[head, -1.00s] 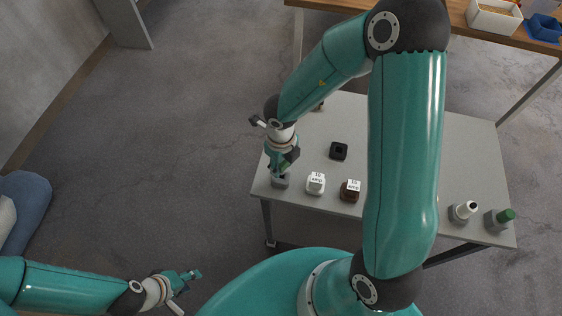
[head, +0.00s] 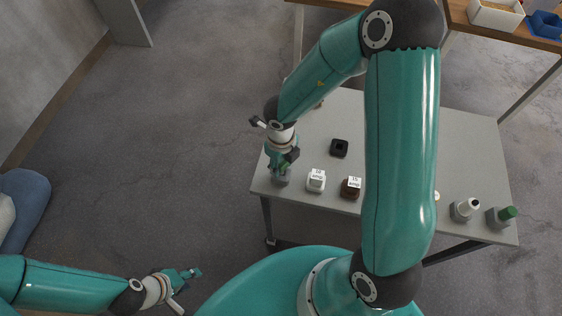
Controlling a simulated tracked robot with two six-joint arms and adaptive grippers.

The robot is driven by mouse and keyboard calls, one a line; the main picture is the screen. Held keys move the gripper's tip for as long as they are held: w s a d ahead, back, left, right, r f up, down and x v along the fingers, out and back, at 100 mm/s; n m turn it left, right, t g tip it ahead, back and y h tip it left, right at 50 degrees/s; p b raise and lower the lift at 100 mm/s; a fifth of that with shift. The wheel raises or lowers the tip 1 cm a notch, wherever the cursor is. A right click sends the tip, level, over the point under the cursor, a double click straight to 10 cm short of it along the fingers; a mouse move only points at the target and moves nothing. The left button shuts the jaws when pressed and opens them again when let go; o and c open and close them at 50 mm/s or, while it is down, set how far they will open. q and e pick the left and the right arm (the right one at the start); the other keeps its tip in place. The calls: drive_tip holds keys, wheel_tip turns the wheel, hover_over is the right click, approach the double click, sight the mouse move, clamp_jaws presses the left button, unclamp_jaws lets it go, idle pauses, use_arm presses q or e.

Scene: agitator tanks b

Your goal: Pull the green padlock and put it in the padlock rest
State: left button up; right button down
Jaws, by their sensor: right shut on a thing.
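My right gripper (head: 281,170) is at the near left corner of the grey table. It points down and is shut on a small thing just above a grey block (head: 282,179). The thing in its fingers is mostly hidden; it looks like the green padlock, but its outline is not clear. A black square piece with a dark recess (head: 339,148), which may be the padlock rest, lies on the table to the right of the gripper and further back. My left gripper (head: 192,274) is off the table, low over the floor; its finger opening is too small to tell.
A white "15 amp" block (head: 317,181) and a brown one (head: 350,188) stand right of the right gripper. A grey block with a white knob (head: 466,208) and one with a green top (head: 501,216) stand at the right edge. My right arm hides the table's middle.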

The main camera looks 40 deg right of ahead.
drive_tip(key=shift+f+b, duration=0.4)
drive_tip(key=shift+f, duration=0.45)
drive_tip(key=c, duration=0.6)
unclamp_jaws()
wheel_tip(320, 180, up, 12)
